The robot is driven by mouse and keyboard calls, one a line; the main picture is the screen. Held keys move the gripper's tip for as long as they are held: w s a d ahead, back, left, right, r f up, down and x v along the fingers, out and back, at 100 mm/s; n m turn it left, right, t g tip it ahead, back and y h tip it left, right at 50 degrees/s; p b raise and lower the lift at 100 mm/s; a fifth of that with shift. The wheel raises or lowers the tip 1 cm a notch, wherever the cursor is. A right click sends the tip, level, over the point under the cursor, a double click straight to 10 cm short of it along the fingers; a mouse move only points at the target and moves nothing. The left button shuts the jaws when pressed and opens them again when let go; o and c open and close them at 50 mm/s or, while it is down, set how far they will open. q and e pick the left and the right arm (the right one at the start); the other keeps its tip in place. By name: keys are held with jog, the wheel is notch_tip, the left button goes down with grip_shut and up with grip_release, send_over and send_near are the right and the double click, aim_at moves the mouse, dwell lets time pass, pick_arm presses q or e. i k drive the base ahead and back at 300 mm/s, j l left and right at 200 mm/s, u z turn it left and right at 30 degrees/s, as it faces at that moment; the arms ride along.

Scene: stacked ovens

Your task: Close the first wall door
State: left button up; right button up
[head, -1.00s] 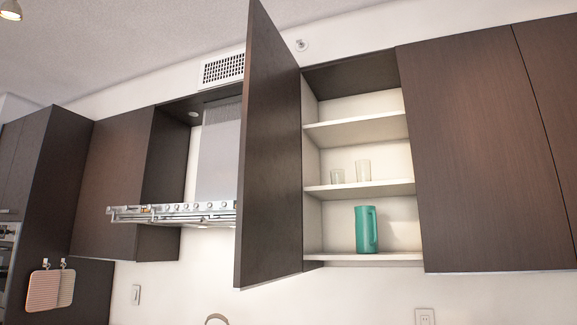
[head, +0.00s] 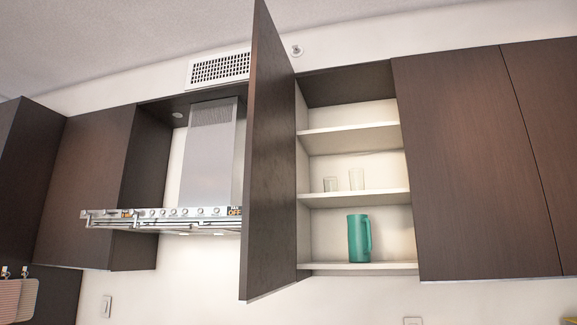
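The dark brown wall door (head: 268,160) stands wide open, swung out from the left side of its cabinet. The open wall cabinet has white shelves (head: 355,197). Neither of my grippers shows in the head view.
A metal range hood (head: 207,155) with a rack-like front is left of the door. Closed dark cabinets (head: 470,165) are on the right, and another (head: 85,188) is at the left. An air vent (head: 219,69) is above. The space before the door looks clear.

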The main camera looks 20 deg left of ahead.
aim_at(268, 246)
jog(key=j+z, duration=0.2)
jog(key=j, duration=0.3)
jog(key=k+j+z, duration=0.15)
jog(key=j, duration=0.3)
jog(key=k+j, duration=0.1)
jog(key=j, duration=0.75)
jog(key=k+j+z, duration=0.1)
jog(key=j, duration=0.35)
jog(key=k+j, duration=0.15)
jog(key=j, duration=0.3)
